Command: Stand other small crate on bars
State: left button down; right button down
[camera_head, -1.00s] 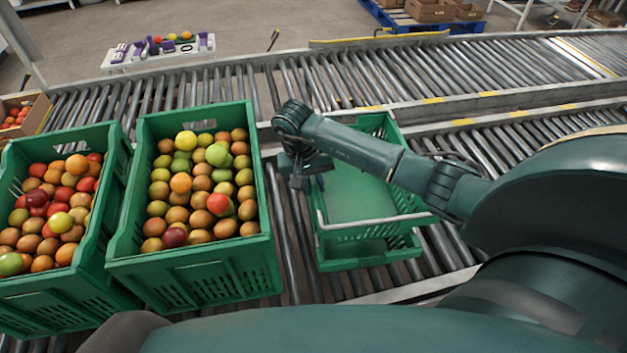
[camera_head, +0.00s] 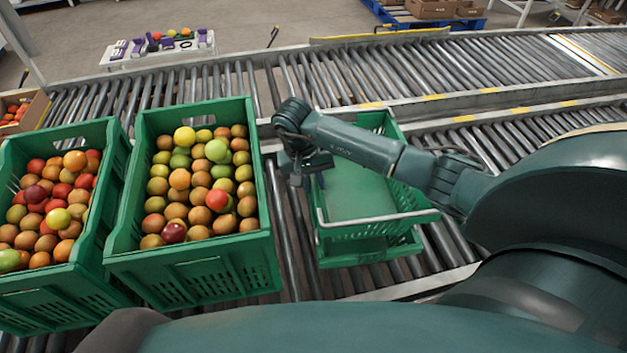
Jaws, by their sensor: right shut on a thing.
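An empty green small crate (camera_head: 375,231) is in the middle right of the head view. A second green small crate (camera_head: 372,253) shows beneath it, its lower front and right side sticking out below. A pale grey bar (camera_head: 380,219) runs along the front and left of the upper crate's rim. I cannot tell whether the upper crate rests on the lower one's bars or hangs just above them. My right gripper (camera_head: 306,180) is shut on the upper crate at its left wall; its fingertips are partly hidden. My forearm crosses over the crate and hides part of its far side. My left gripper is out of view.
A roller conveyor (camera_head: 225,90) runs behind. Bare rollers (camera_head: 288,240) show in a narrow gap beside the small crates.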

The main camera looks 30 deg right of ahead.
jog(key=shift+f, duration=0.25)
jog(key=c, duration=1.2)
grip_release()
jog(key=c, duration=0.3)
jog(key=shift+c, duration=0.2)
jog(key=shift+s+d+p+v, duration=0.1)
jog(key=shift+d+p+v, duration=0.1)
jog(key=shift+p+v, duration=0.75)
jog(key=shift+s+d+p+v, duration=0.1)
jog(key=shift+d+p+v, duration=0.3)
jog(key=shift+v, duration=0.95)
jog(key=shift+s+d+p+v, duration=0.1)
jog(key=shift+p+v, duration=0.7)
jog(key=shift+v, duration=0.4)
jog(key=shift+r, duration=0.1)
